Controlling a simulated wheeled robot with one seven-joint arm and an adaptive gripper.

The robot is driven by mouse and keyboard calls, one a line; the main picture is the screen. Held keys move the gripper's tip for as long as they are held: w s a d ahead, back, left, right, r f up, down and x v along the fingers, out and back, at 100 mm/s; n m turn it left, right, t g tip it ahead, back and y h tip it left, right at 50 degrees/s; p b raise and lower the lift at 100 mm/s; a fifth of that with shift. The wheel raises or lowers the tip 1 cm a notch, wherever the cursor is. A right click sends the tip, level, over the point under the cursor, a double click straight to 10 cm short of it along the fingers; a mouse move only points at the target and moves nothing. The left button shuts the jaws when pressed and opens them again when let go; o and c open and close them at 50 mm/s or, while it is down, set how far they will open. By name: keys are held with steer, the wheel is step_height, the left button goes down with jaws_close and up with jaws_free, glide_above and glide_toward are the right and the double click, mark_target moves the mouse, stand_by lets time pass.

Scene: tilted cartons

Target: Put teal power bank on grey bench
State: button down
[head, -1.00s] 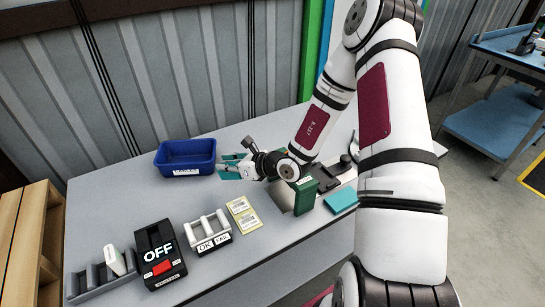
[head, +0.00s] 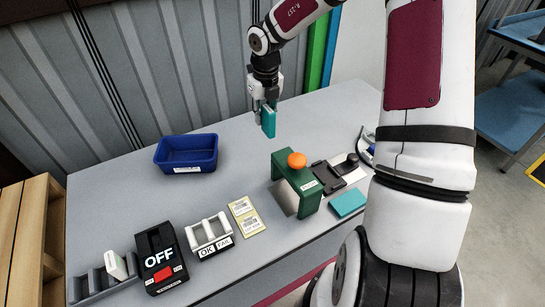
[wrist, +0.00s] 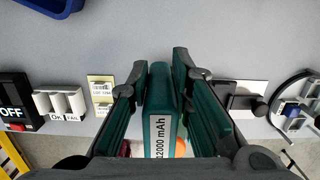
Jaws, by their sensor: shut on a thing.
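The teal power bank (head: 269,122) hangs upright below my gripper (head: 266,106), over the back part of the grey bench (head: 235,148).
A blue bin (head: 187,153) stands at the back left. A green arch (head: 296,183) with an orange knob (head: 297,159) and another teal block (head: 347,202) are in front. An OFF switch box (head: 161,258) and a white rack (head: 209,236) stand at the front left. Bench around the gripper is clear.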

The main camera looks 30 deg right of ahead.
step_height(320, 180, down, 18)
steer(key=shift+d+r+b, duration=0.1)
steer(key=shift+r+b, duration=0.1)
steer(key=shift+b, duration=0.3)
steer(key=c, duration=1.5)
jaws_free()
steer(key=shift+o, duration=0.2)
steer(key=shift+r, duration=0.1)
